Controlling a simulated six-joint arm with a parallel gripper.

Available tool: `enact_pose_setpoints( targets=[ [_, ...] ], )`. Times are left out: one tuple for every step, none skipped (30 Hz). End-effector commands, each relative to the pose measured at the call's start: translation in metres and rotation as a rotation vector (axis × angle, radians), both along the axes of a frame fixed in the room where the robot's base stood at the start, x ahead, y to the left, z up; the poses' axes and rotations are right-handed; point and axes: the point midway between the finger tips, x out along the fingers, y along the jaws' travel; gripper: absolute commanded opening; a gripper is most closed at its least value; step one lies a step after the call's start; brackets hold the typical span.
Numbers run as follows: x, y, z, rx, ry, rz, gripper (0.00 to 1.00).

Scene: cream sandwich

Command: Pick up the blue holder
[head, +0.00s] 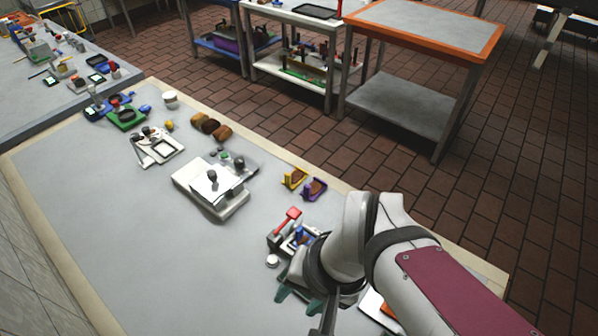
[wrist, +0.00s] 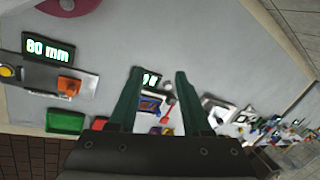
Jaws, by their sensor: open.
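A small blue item (head: 300,236), which seems to be the blue holder, lies on the worktable close to the red-handled tool, partly hidden by my arm. It also shows in the wrist view (wrist: 150,103), between my green fingers. My gripper (wrist: 159,75) is open and empty, its two fingers spread apart. In the head view my gripper (head: 299,297) is low at the centre, nearer the camera than the blue item. Its height above the table is hard to tell.
A red-handled tool (head: 291,218), yellow holder (head: 294,178) and purple holder (head: 314,189) stand nearby. A white device (head: 210,188) sits to the left. In the wrist view, an "80 mm" display (wrist: 48,48) and green tray (wrist: 65,122) are left. The table's left front is clear.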

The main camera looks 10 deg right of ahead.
Motion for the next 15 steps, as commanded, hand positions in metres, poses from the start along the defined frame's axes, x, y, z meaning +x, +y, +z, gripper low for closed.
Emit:
enact_pose_setpoints(
  targets=[
    [0.034,0.03,-0.005,0.061,-0.07,0.016,0.49],
    [0.06,0.051,-0.007,0.103,-0.13,0.003,0.49],
    [0.093,0.078,-0.012,0.145,-0.211,-0.036,0.49],
    [0.117,0.094,-0.018,0.161,-0.267,-0.08,0.49],
    [0.138,0.108,-0.025,0.162,-0.32,-0.131,0.49],
    [0.163,0.12,-0.038,0.14,-0.387,-0.207,0.49],
    [0.177,0.125,-0.051,0.104,-0.434,-0.267,0.49],
    [0.188,0.127,-0.064,0.051,-0.48,-0.323,0.49],
    [0.196,0.123,-0.083,-0.043,-0.54,-0.394,0.49],
    [0.197,0.118,-0.096,-0.127,-0.583,-0.437,0.49],
    [0.195,0.11,-0.108,-0.22,-0.625,-0.472,0.49],
    [0.188,0.099,-0.12,-0.348,-0.678,-0.501,0.49],
    [0.18,0.091,-0.126,-0.442,-0.715,-0.514,0.49],
    [0.172,0.082,-0.13,-0.533,-0.749,-0.519,0.49],
    [0.161,0.074,-0.133,-0.642,-0.788,-0.517,0.49]
  ],
)
